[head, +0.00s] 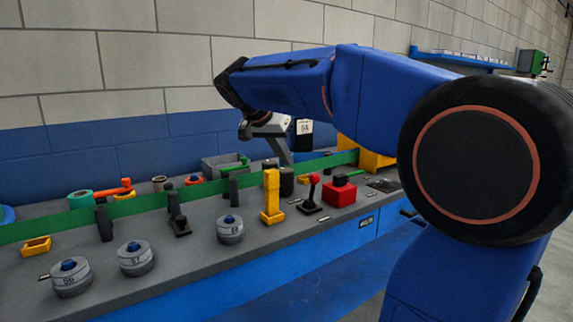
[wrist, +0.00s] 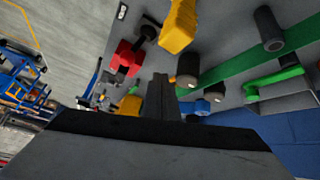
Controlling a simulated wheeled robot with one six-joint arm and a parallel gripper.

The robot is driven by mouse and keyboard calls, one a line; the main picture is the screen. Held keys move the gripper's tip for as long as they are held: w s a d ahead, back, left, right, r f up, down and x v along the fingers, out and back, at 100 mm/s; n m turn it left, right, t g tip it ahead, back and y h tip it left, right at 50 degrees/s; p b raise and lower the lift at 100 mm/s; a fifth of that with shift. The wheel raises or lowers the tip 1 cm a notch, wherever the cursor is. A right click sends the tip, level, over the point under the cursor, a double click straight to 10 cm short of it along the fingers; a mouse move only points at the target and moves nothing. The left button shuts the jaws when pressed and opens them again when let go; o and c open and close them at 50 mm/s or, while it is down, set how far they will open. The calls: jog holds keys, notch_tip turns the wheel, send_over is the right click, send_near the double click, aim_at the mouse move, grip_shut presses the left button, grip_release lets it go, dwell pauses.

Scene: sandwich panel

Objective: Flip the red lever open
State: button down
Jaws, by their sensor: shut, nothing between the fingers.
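A small lever with a red knob (head: 314,179) stands upright on a black base on the grey panel top, right of an upright yellow lever (head: 271,192). An orange-red lever (head: 108,189) lies low at the back left, beside a teal ring. I cannot tell for sure which one the task means. My gripper (head: 286,158) is above the back of the panel, behind the yellow lever and apart from both red levers. Its fingers also show in the wrist view (wrist: 160,92), closed together and empty.
A red box (head: 341,193) with a black and green part sits right of the red-knobbed lever. Grey dials (head: 230,231) and dark upright levers (head: 178,215) stand along the front. A green strip (head: 60,226) runs along the panel, with a grey bin (head: 222,163) behind.

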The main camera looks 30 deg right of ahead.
jog(key=v, duration=0.8)
jog(key=shift+s+a+f, duration=0.1)
jog(key=shift+s, duration=0.15)
jog(key=s+a+f+n+t+y, duration=0.1)
jog(key=s+f+n, duration=0.3)
jog(key=s+f, duration=0.4)
jog(key=s+a+f+n+y, duration=0.3)
jog(key=s+f, duration=0.6)
jog(key=f, duration=0.4)
jog(key=s+a+f+n+t+y, duration=0.1)
jog(key=s+a+f+n+y, duration=0.2)
jog(key=s+f, duration=0.5)
notch_tip(320, 180, down, 3)
jog(key=shift+s+a+r+n+t, duration=0.15)
jog(key=shift+s+a+n+t, duration=0.15)
jog(key=shift+a+n, duration=0.55)
jog(key=shift+d+n, duration=0.25)
